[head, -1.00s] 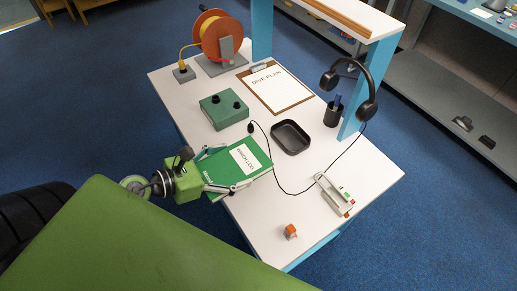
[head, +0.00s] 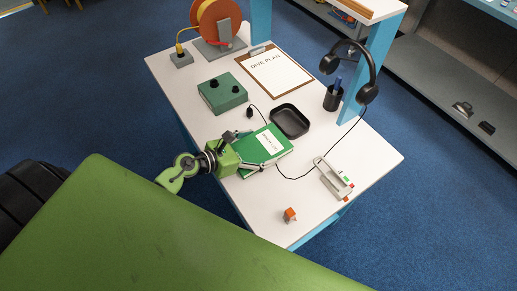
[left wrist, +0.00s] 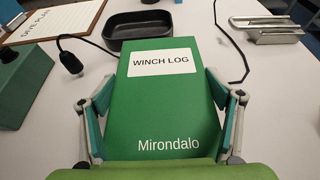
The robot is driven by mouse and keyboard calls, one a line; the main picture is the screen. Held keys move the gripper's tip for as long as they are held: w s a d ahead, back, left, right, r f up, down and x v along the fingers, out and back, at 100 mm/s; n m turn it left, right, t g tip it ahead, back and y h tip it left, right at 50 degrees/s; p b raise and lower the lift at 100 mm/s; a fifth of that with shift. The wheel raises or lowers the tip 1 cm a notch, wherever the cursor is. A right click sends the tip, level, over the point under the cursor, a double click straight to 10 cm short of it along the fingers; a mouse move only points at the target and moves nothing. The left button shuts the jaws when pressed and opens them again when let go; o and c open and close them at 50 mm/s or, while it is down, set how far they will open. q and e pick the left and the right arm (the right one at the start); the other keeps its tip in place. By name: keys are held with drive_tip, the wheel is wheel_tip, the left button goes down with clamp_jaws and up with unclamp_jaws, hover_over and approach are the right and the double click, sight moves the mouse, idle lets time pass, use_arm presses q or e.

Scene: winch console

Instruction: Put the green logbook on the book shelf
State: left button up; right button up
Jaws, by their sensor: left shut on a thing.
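The green logbook (head: 266,148), with a white "WINCH LOG" label, is at the left front part of the white desk. In the left wrist view the logbook (left wrist: 162,95) lies between the two fingers, label facing up. My left gripper (head: 252,152) is shut on it from its near-left end; in the wrist view the fingers (left wrist: 162,125) press its two long sides. I cannot tell whether the book touches the desk. The book shelf is likely the raised wooden-topped board (head: 345,6) at the top, only partly in view. My right gripper is not in view.
A green knob box (head: 222,93), clipboard (head: 274,78), pen cup (head: 333,98), hanging headset (head: 362,72), grey holder (head: 333,179) and orange block (head: 290,215) stand around. Blue posts (head: 367,65) support the raised board.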

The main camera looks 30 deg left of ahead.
use_arm(q)
drive_tip(key=shift+f, duration=0.2)
drive_tip(key=shift+f, duration=0.2)
drive_tip(key=o, duration=1.4)
